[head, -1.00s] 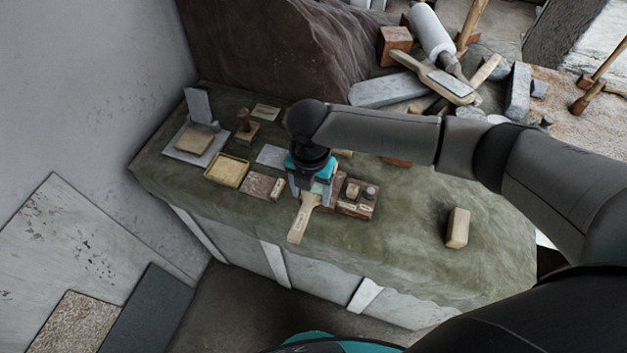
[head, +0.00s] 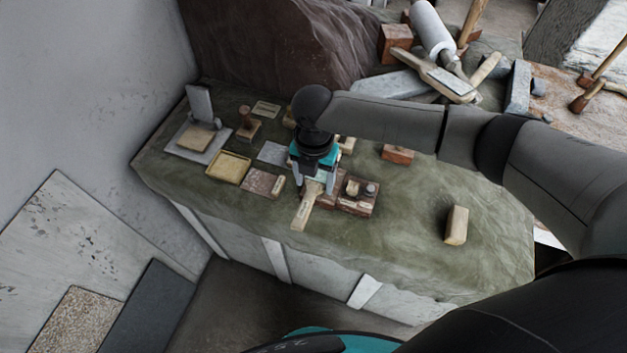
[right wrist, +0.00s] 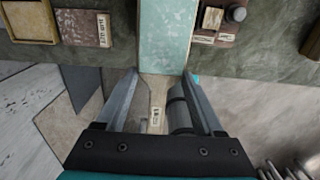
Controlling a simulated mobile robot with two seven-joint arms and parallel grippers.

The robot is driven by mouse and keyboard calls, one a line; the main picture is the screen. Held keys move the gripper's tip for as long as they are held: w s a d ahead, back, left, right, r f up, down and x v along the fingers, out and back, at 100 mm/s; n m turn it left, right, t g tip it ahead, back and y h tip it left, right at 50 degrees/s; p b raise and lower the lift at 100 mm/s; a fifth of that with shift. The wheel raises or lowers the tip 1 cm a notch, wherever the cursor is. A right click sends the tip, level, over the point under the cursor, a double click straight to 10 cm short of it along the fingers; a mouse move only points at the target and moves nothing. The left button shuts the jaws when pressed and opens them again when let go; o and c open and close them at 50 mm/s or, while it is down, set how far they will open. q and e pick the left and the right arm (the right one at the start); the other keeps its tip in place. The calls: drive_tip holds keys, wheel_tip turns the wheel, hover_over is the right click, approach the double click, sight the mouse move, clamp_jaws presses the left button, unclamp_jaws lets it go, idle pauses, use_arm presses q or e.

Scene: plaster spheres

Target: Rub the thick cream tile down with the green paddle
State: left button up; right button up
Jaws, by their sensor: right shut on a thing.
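The green paddle (right wrist: 168,35) has a pale green face, and its wooden handle (head: 305,210) carries a small label. My right gripper (head: 315,187) is shut on the paddle, with its fingers on either side of it; in the right wrist view the fingers (right wrist: 158,85) flank the paddle. The handle points toward the bench's front edge. A flat cream tile (head: 196,138), which looks like the thick cream tile, lies on a grey slab (head: 220,152) at the bench's left end, well apart from the gripper. My left gripper is not in view.
A yellow tray (head: 229,180) and a speckled brown tile (head: 260,184) lie left of the gripper. A brown block holder (head: 362,207) stands close on its right. A cream block (head: 457,225) sits farther right. Tools and stones clutter the back; the bench's right front is mostly clear.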

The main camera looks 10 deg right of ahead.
drive_tip(key=shift+f+b, duration=0.4)
drive_tip(key=shift+f, duration=0.25)
idle(0.4)
